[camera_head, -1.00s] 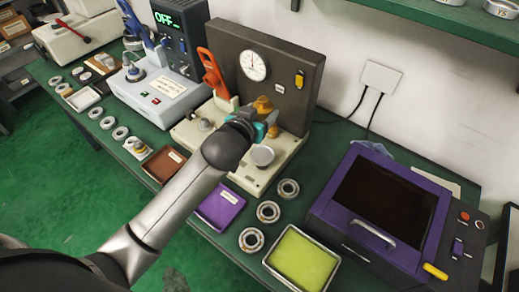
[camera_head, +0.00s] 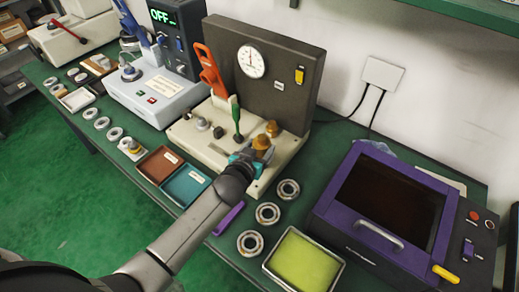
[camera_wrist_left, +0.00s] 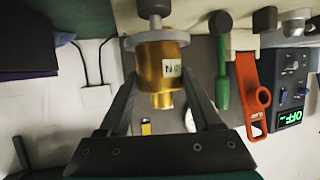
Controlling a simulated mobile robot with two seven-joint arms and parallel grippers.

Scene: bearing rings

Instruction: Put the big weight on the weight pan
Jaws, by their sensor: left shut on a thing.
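The big brass weight (camera_head: 261,145) is in my left gripper (camera_head: 248,157), over the front right of the cream tester base. In the left wrist view the picture is upside down; the weight (camera_wrist_left: 162,65) carries a white label and stands upright between the two fingers of my gripper (camera_wrist_left: 164,105). The grey weight pan (camera_wrist_left: 128,43) on its post lies right under the weight, which appears to touch it. My right gripper is not in view.
A dark panel with a dial (camera_head: 251,61) stands behind the base. A green-handled lever (camera_head: 238,122) and an orange handle (camera_head: 210,70) rise left of the weight. Bearing rings (camera_head: 267,214), a yellow-green tray (camera_head: 303,262) and a purple box (camera_head: 385,205) lie to the right.

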